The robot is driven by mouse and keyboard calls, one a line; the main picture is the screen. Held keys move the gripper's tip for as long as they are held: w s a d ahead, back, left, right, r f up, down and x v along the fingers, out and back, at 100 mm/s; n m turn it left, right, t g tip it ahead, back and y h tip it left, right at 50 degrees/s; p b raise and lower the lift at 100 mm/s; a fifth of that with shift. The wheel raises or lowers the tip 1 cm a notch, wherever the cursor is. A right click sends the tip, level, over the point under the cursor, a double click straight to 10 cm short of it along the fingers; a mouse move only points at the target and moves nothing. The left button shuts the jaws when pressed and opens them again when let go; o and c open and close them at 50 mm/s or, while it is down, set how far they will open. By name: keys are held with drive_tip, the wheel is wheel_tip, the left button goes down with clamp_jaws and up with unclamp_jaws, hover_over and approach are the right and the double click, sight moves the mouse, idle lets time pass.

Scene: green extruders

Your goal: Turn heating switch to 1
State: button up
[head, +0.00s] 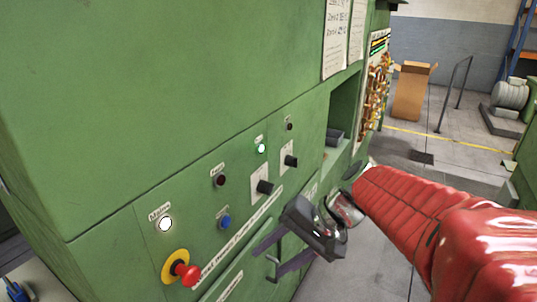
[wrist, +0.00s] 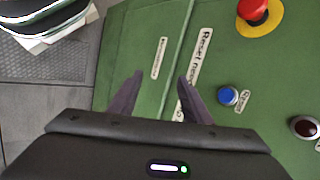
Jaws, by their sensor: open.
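Two black rotary switches on pale plates sit on the green cabinet's front panel in the head view, a lower one (head: 265,187) and an upper one (head: 289,160). Their labels are too small to read, so I cannot tell which is the heating switch. Neither switch shows in the wrist view. My gripper (head: 265,266) is open and empty, below the switches and in front of the lower panel. In the wrist view, my gripper's fingers (wrist: 160,78) are apart, with the green panel and a label strip beyond them.
A red emergency button (head: 186,272) on a yellow ring, a blue button (head: 224,221), a lit white lamp (head: 165,224), a dark red lamp (head: 219,181) and a green lamp (head: 261,148) are on the panel.

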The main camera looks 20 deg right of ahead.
drive_tip(key=w+d+r+m+t+y, duration=0.2)
drive_tip(key=w+d+m+y, duration=0.15)
drive_tip(key=w, duration=0.25)
drive_tip(key=m+t+y, duration=0.1)
drive_tip(key=m+t, duration=0.6)
drive_tip(key=t, duration=0.2)
approach(297, 164)
drive_tip(key=v, duration=0.4)
drive_tip(key=shift+d+r+n, duration=0.2)
drive_tip(key=shift+d+n, duration=0.05)
drive_tip(key=x, duration=1.3)
drive_tip(key=shift+w+a+f, duration=0.15)
drive_tip(key=shift+w+a, duration=0.05)
drive_tip(key=shift+a, duration=0.2)
drive_tip(key=shift+c, duration=0.4)
